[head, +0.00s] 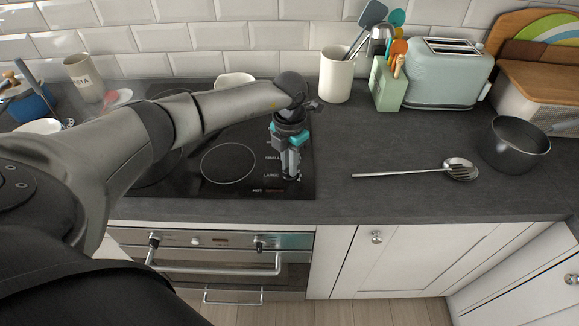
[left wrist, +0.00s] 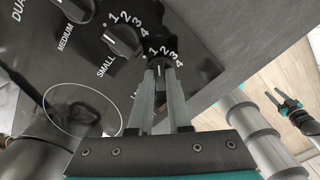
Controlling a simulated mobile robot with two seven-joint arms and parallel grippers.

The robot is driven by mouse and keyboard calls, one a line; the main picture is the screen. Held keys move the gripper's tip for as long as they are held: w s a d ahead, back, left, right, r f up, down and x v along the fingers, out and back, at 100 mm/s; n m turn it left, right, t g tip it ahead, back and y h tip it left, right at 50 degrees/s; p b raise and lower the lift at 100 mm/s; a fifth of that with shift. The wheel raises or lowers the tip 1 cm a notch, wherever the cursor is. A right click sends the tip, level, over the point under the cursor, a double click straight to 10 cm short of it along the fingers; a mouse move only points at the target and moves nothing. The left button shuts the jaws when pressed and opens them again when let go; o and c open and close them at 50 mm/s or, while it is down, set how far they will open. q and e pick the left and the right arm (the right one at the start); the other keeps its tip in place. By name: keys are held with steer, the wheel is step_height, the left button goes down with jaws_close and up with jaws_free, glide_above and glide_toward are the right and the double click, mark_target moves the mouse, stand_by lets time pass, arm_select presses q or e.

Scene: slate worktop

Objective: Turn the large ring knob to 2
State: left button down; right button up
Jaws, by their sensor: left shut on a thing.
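The large ring knob (left wrist: 160,69) is a dark knob near the hob's front right corner, with white 1 to 4 printed around it. My left gripper (head: 291,176) points down over it; its fingers also show in the left wrist view (left wrist: 160,100), shut on the knob from both sides. A white line on the knob points up in that view, toward the 1 and 2; I cannot tell exactly which. The "LARGE" label is partly hidden by a finger there. My right gripper (left wrist: 285,103) is open and empty at the right of the left wrist view, away from the hob.
The small ring knob (left wrist: 122,41) sits close beside the large one. The black hob (head: 200,188) lies in the slate worktop (head: 420,205). A slotted spoon (head: 458,168) and a dark pot (head: 514,146) lie to the right. A utensil crock (head: 336,78) and toaster (head: 447,75) stand behind.

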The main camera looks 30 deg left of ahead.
arm_select(q)
steer(key=shift+m+b, duration=0.55)
steer(key=shift+m, duration=0.95)
steer(key=c, duration=0.9)
jaws_free()
steer(key=shift+o, duration=0.2)
step_height(320, 180, up, 15)
steer(key=shift+r, duration=0.2)
